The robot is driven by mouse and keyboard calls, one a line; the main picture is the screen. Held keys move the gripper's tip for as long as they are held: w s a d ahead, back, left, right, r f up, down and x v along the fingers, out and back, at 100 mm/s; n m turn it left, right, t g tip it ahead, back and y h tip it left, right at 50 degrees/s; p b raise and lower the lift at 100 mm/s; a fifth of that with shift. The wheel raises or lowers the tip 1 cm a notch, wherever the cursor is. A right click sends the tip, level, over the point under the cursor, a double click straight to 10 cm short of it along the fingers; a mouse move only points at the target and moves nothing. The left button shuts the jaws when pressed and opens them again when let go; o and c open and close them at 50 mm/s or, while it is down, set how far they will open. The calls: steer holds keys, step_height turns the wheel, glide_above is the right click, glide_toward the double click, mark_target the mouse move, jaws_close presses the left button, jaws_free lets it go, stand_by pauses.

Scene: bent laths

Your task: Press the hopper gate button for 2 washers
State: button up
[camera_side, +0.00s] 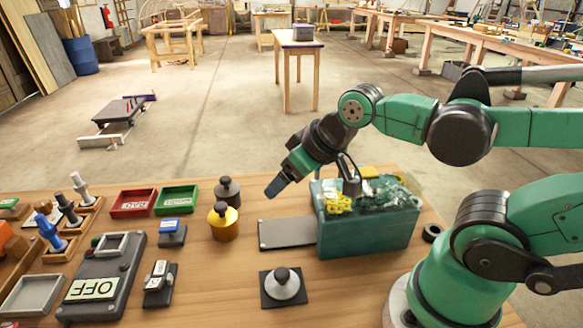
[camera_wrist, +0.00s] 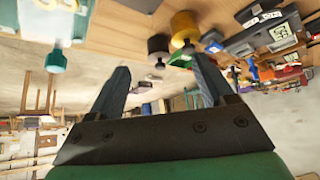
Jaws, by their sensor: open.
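A teal hopper-like box (camera_side: 368,225), filled with clear and yellow pieces, stands at the table's right. A grey plate (camera_side: 287,233) lies at its left side. In the wrist view a teal knob (camera_wrist: 57,60) shows below the box's edge. A dark-topped grey dome (camera_side: 283,285) sits on a black square base at the front; I cannot tell which is the gate button. A black ring (camera_side: 432,232), perhaps a washer, lies right of the box. My gripper (camera_side: 276,187) is above the table, left of the box; in the wrist view its fingers (camera_wrist: 160,66) are apart and empty.
A black weight (camera_side: 227,190) and a yellow one (camera_side: 223,223) stand left of my gripper. Red (camera_side: 133,203) and green (camera_side: 177,199) trays lie farther left. A panel marked OFF (camera_side: 92,289) and several small devices fill the left side. Bare wood shows around the dome.

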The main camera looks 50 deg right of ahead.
jaws_close()
stand_by(1.7)
